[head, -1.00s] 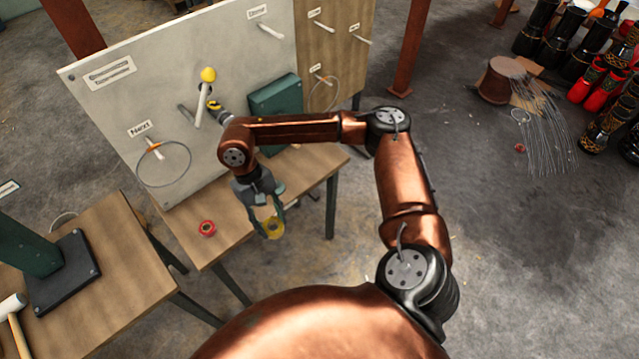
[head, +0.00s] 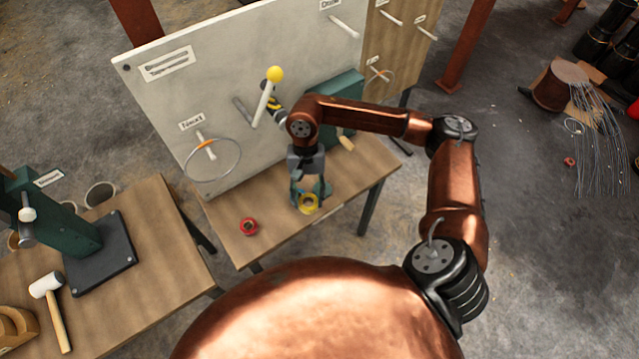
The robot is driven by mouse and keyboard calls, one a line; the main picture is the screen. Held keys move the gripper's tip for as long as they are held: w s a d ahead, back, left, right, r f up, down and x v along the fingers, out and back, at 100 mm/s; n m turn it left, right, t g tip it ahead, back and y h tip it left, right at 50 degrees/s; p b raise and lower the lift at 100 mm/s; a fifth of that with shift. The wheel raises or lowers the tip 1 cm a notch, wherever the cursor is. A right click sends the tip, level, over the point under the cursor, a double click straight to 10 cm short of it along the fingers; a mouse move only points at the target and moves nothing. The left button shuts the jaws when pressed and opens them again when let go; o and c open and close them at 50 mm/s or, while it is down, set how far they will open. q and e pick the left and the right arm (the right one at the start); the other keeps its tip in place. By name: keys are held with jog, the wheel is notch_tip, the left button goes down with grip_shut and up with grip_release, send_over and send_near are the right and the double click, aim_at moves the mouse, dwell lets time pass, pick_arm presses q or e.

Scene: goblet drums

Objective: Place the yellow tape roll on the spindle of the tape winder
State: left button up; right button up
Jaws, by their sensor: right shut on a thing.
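The yellow tape roll (head: 309,205) hangs at the tips of my right gripper (head: 307,193), which is shut on it. They are over the wooden table (head: 225,240), right of a red roll (head: 248,226). I cannot tell the height above the tabletop. A green housing (head: 347,88) with a wooden handle (head: 346,143) stands behind my right arm. It may be the tape winder, but my arm covers part of it and I cannot make out a spindle. My left gripper is not in view.
A second table (head: 150,250) at left holds a mallet (head: 45,287) and a green press (head: 70,230).

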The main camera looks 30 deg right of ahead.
aim_at(315, 200)
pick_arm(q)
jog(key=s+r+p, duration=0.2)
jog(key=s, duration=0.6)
pick_arm(e)
jog(key=f+m+t, duration=0.1)
jog(key=m+t, duration=0.1)
jog(key=m, duration=0.6)
jog(key=d+f+m+t+p, duration=0.1)
jog(key=m+t, duration=0.1)
jog(key=m, duration=0.6)
jog(key=f+m+t+p, duration=0.1)
jog(key=m+t, duration=0.1)
jog(key=m, duration=0.7)
jog(key=shift+s+d, duration=0.1)
jog(key=shift+d, duration=0.2)
jog(key=w+d+f+p, duration=0.2)
jog(key=w+d+f, duration=0.7)
jog(key=shift+w, duration=0.1)
jog(key=shift+w+d+f, duration=0.1)
jog(key=shift+f, duration=0.05)
notch_tip(315, 200, down, 4)
jog(key=shift+w+d+r+p, duration=0.15)
jog(key=shift+r+p, duration=0.1)
jog(key=shift+p, duration=0.3)
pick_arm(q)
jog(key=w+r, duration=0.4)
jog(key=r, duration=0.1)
pick_arm(e)
jog(key=shift+f, duration=0.1)
